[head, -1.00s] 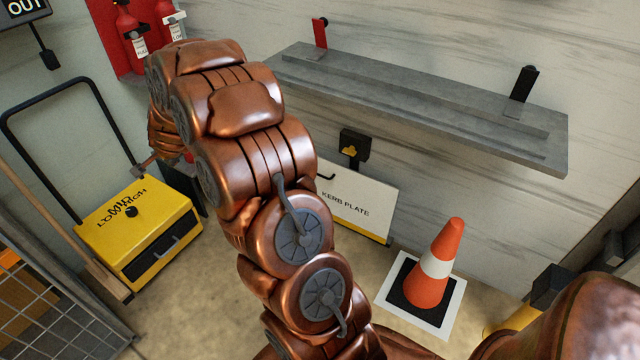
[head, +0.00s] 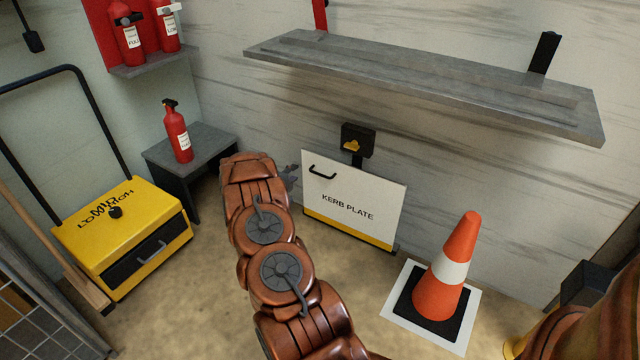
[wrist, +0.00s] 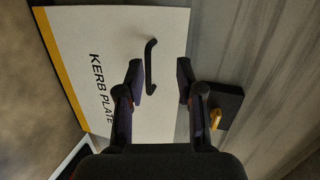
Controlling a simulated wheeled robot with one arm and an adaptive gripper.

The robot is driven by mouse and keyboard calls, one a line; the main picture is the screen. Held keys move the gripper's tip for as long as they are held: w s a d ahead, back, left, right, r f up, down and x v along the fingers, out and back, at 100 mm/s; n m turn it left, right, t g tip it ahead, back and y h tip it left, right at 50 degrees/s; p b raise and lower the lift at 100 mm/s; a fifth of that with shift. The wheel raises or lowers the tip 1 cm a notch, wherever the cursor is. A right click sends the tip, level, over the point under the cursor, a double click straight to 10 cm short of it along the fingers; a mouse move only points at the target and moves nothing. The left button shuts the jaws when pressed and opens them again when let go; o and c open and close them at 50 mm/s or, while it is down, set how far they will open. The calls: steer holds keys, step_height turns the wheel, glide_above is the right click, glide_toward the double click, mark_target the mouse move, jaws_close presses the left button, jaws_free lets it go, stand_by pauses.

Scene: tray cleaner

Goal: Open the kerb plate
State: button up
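The kerb plate (head: 352,185) is a white panel with a yellow strip along its bottom, standing low at the wall. It looks closed. Its black bar handle (head: 322,174) is near the upper left corner. In the wrist view the plate (wrist: 75,30) appears turned on its side, with the handle (wrist: 150,65) in front of the fingers. My gripper (wrist: 160,77) is open and empty. The handle lies between its fingertips in that picture, nearer the left finger; I cannot tell the depth gap. In the head view my arm mostly hides the gripper.
A black box with a yellow part (head: 357,141) is on a post behind the plate; it is close to the right finger in the wrist view. A traffic cone (head: 445,270) stands right of the plate. A grey shelf (head: 430,85) juts out above. A yellow cart (head: 125,235) stands left.

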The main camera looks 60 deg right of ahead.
steer(key=m+g+h+b, duration=0.1)
steer(key=m+g, duration=0.1)
glide_toward(320, 175)
steer(key=x, duration=0.3)
steer(key=shift+b+x, duration=1.15)
steer(key=shift+x, duration=2.65)
steer(key=shift+w+f, duration=0.1)
steer(key=shift+w, duration=0.1)
steer(key=shift+c, duration=0.3)
jaws_close()
